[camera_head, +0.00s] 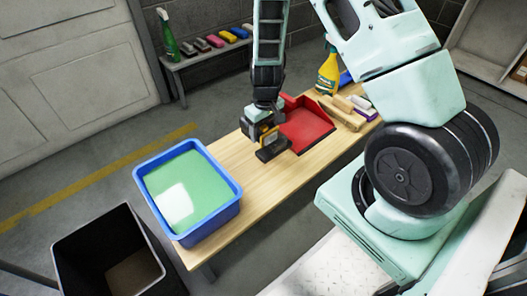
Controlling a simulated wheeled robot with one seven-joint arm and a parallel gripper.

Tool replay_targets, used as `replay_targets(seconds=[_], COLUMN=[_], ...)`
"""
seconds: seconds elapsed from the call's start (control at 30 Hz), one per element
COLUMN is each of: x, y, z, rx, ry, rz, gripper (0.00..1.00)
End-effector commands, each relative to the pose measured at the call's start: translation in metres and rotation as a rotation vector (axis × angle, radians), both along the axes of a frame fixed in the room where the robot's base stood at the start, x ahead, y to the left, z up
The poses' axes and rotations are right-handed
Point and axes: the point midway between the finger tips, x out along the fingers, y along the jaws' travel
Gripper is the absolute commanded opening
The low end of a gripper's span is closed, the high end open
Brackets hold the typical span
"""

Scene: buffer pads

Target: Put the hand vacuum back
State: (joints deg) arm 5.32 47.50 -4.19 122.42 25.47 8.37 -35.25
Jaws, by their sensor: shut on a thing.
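My gripper (264,130) points down over the wooden bench, left of the red dustpan. It is shut on a small dark thing with a yellow-orange part, which looks like the hand vacuum (272,150). The fingers hide part of it, and its full shape is too small to make out. I cannot tell whether its underside touches the bench top.
A blue tub (231,193) of green liquid stands on the bench's (262,190) near left end. A red dustpan (312,128), brushes (342,113) and a yellow spray bottle (327,75) are farther right. A black bin (75,248) stands on the floor. A back shelf (205,57) holds several coloured pads and a green bottle (168,42).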

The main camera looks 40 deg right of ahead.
Motion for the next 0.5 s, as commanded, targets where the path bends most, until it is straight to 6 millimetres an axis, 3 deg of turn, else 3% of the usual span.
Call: replay_targets(seconds=[0.1,0.33,0.5], x=[0.0,0.0,0.0], y=[0.0,0.0,0.0], z=[-0.026,-0.045,-0.068], rx=[0.001,0.0,0.001], ry=[0.001,0.0,0.0], rz=[-0.002,-0.002,-0.001], gripper=[0.39,0.39,0.39])
